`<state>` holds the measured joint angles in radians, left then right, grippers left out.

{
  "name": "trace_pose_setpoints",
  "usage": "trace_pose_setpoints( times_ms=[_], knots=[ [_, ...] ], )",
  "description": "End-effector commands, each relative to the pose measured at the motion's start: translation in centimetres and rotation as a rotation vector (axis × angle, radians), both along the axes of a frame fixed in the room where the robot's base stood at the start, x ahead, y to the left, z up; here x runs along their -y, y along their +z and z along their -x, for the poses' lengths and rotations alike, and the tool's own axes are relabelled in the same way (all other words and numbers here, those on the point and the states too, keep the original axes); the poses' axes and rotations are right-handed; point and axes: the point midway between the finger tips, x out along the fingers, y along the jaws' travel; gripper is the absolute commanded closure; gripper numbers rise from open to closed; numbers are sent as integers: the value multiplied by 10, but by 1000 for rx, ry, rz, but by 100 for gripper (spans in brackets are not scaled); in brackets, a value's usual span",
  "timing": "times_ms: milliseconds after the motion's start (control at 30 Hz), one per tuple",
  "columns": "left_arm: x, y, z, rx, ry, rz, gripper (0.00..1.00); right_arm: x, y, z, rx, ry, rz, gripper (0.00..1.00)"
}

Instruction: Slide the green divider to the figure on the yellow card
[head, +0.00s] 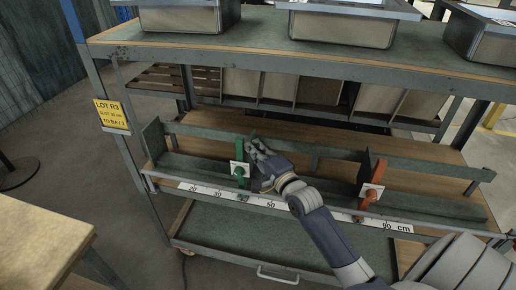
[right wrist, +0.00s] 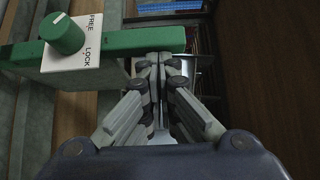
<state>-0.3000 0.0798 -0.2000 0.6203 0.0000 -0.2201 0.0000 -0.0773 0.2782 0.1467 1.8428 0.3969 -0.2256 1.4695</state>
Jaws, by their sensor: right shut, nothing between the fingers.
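The green divider (head: 239,161) stands in the rack on the cart's middle shelf, near the unlabelled stretch of scale between 30 and 50. In the right wrist view, the green divider (right wrist: 115,43) has a round green knob (right wrist: 62,34) on a white plate marked FREE and LOCK; the knob's setting is unclear. The yellow card (head: 112,115) hangs on the left post; its small middle line seems to read 30 cm. My right gripper (head: 256,152) is shut and empty, close at the divider's right side; contact is unclear. My left gripper is out of view.
A white cm scale (head: 300,211) runs along the shelf's front edge. A red divider (head: 378,172) stands farther right near 90. The rack's stretch left of the green divider looks clear. Metal bins (head: 340,27) sit on the top shelf above.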

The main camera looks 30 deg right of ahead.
Motion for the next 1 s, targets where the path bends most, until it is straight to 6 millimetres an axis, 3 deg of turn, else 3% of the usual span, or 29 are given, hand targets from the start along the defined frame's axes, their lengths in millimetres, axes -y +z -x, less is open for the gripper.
trace_pose_setpoints(
  times_ms=[200,400,1000],
  knots=[
    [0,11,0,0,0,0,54,-37,4,-40,3,1,-9,100],
    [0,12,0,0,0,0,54,-60,2,-63,1,3,-3,100],
    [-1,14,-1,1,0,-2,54,-63,2,-66,0,4,0,100]
  ],
)
